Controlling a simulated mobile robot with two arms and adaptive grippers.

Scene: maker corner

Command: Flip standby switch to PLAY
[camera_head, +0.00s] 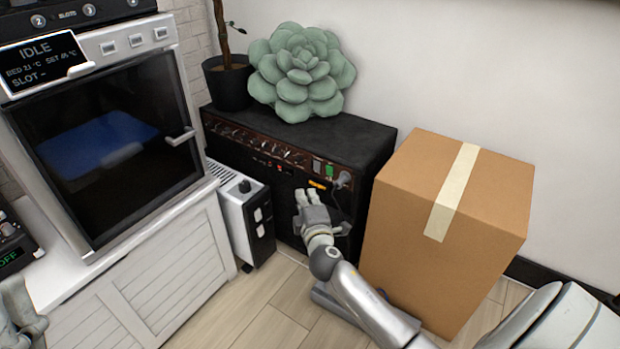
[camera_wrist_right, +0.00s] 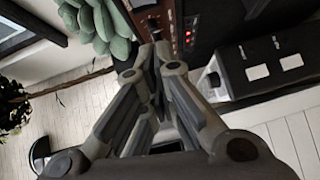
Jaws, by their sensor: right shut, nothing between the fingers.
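The black amplifier (camera_head: 345,140) stands against the wall, with a row of knobs on its brown front panel (camera_head: 265,146). Near the panel's right end are a grey switch (camera_head: 317,166) and a green one (camera_head: 328,171); I cannot read their labels or tell which is standby. My right gripper (camera_head: 305,195) is shut and empty, just in front of the amplifier and below the switches. In the right wrist view its fingertips (camera_wrist_right: 160,52) point at the brown panel (camera_wrist_right: 156,18), hiding part of it; contact cannot be told. My left gripper (camera_head: 20,312) shows partly at the lower left edge.
A taped cardboard box (camera_head: 410,200) stands close to the amplifier's right, beside my right arm. A white heater (camera_head: 243,212) is at its left, by the printer cabinet (camera_head: 165,285). A potted plant (camera_head: 228,88) and a succulent cushion (camera_head: 300,72) sit on top. A plug is near the switches.

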